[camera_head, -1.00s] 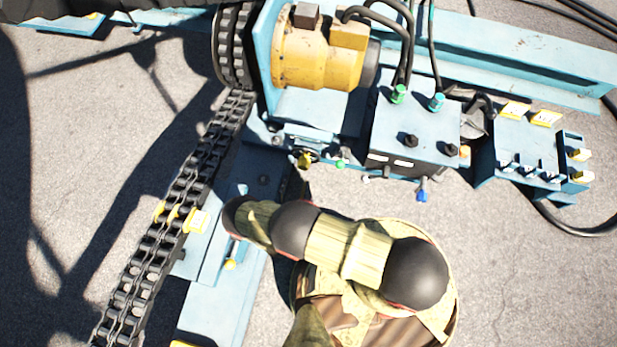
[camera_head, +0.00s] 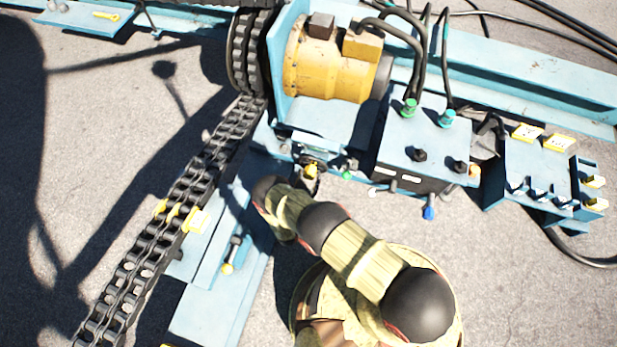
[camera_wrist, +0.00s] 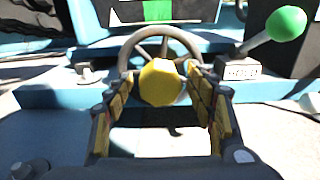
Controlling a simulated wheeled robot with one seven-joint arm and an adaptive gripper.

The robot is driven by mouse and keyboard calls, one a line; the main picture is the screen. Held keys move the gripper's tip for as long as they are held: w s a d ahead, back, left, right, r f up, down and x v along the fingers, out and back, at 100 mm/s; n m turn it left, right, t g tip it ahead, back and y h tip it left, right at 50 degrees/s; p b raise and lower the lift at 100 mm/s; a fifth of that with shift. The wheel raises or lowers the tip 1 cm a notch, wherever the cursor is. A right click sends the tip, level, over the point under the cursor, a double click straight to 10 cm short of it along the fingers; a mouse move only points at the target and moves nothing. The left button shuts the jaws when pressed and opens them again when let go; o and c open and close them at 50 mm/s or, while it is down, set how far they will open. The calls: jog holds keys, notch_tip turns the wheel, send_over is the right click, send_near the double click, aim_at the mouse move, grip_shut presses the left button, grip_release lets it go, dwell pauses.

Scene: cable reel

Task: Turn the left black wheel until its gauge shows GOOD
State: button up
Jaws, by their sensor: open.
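The black wheel (camera_wrist: 183,47) stands upright in the upper middle of the wrist view, with a yellow knob (camera_wrist: 161,83) in front of it. My gripper (camera_wrist: 160,80) is open, its two fingers on either side of the knob. I cannot tell whether they touch it. Behind and above the wheel is a gauge panel (camera_wrist: 158,11) with green, white and black parts, cut by the top edge. No word can be read on it. In the head view the yellow knob (camera_head: 311,171) shows small beside my arm, and the wheel behind it is mostly hidden.
A lever with a green ball (camera_wrist: 286,23) stands close to the right of the wheel. A bolt (camera_wrist: 88,74) sits to its left. In the head view a heavy chain (camera_head: 165,232) lies left, a yellow motor (camera_head: 330,65) behind, and a blue valve box (camera_head: 425,135) right.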

jog(key=shift+w+d, duration=0.1)
jog(key=shift+w, duration=0.1)
jog(key=shift+c, duration=0.7)
grip_shut()
